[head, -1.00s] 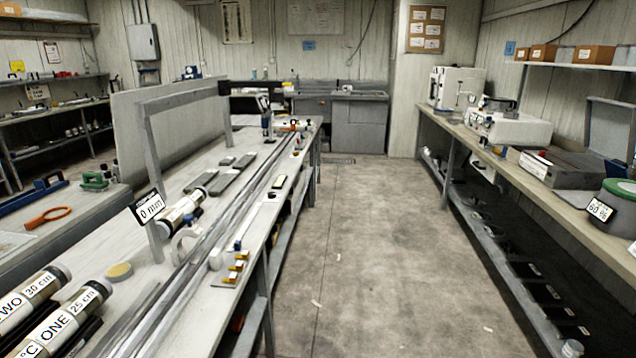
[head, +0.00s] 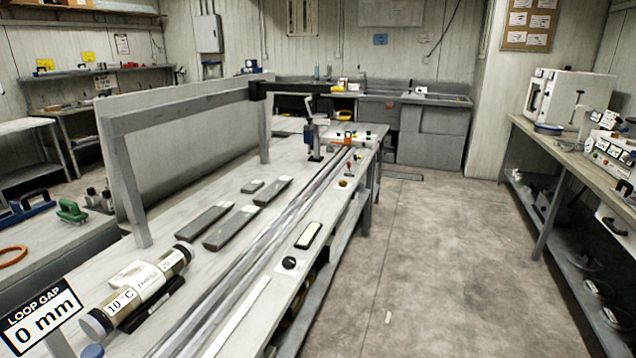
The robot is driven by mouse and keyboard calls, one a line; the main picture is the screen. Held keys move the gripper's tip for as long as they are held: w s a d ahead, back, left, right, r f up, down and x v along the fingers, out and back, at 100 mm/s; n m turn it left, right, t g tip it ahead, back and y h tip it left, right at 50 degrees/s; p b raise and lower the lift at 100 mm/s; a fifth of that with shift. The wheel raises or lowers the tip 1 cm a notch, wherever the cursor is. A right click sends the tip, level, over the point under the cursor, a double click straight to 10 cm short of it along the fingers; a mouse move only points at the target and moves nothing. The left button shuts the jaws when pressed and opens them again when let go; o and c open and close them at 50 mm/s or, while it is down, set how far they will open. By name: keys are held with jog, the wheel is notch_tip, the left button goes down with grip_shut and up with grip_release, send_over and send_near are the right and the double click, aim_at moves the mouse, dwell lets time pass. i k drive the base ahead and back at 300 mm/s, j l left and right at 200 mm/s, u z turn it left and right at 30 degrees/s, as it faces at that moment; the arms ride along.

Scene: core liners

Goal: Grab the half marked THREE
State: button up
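A clear-walled core liner tube (head: 137,291) lies on the long bench at the lower left, with a dark end and a pale round end cap. It bears white labels, one reading 10 °C; the other lettering is too small and slanted to read, so I cannot tell whether it says THREE. A dark bar lies along its near side. No marking THREE is legible anywhere. My gripper is not in view.
A LOOP GAP 0 mm sign (head: 41,317) stands at the lower left. Grey metal frame posts (head: 125,185) and a panel (head: 180,140) rise along the bench. Dark flat slabs (head: 232,226) and long rails lie beyond the tube.

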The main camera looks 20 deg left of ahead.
aim_at(213, 241)
jog(key=i+u, duration=0.15)
jog(key=i, duration=0.3)
jog(key=i+l+u, duration=0.15)
jog(key=i, duration=0.3)
jog(key=i+l+u, duration=0.15)
jog(key=i, duration=0.25)
jog(key=i+l+u, duration=0.15)
jog(key=i, duration=0.3)
jog(key=i+l+u, duration=1.25)
jog(key=l+u, duration=0.15)
